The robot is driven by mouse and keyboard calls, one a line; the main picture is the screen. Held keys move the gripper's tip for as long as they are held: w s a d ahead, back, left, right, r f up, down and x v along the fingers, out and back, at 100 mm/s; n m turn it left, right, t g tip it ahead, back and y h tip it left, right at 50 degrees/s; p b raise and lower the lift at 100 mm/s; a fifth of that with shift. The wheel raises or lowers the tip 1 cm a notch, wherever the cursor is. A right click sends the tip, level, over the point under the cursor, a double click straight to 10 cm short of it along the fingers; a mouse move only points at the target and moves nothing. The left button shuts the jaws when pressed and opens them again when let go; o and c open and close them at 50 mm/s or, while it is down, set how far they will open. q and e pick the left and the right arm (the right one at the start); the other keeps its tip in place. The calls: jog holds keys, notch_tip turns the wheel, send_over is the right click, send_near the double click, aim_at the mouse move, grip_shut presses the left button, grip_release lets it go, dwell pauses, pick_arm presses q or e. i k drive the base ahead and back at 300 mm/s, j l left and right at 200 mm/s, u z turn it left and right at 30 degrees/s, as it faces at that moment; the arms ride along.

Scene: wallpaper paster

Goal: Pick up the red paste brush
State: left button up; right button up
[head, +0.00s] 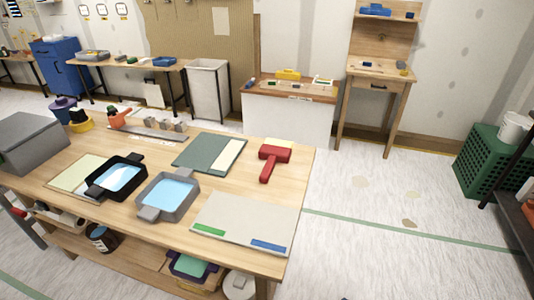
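The red paste brush (274,154) lies on the wooden workbench (305,170) near its far right corner in the head view. Its wide head is toward the back and its handle points toward the front. A pale strip shows behind the head. Neither of my grippers is in the head view, so I cannot see whether they are open or shut. Nothing covers the brush.
Left of the brush lies a dark green mat (205,151). In front are a grey board (245,215) and a grey tray (168,195), with a black tray (117,177) further left. A grey box (30,140) stands at the left end. Floor right of the bench is open.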

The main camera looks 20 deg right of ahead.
aim_at(273, 151)
jog(key=i+l+u, duration=0.1)
jog(key=l+u, duration=0.15)
jog(key=l, duration=0.15)
jog(key=l+u, duration=0.25)
jog(key=l, duration=0.15)
jog(key=i+l+u, duration=0.1)
jog(key=l, duration=0.2)
jog(key=i+l+u, duration=0.1)
jog(key=l, duration=0.2)
jog(key=i, duration=0.05)
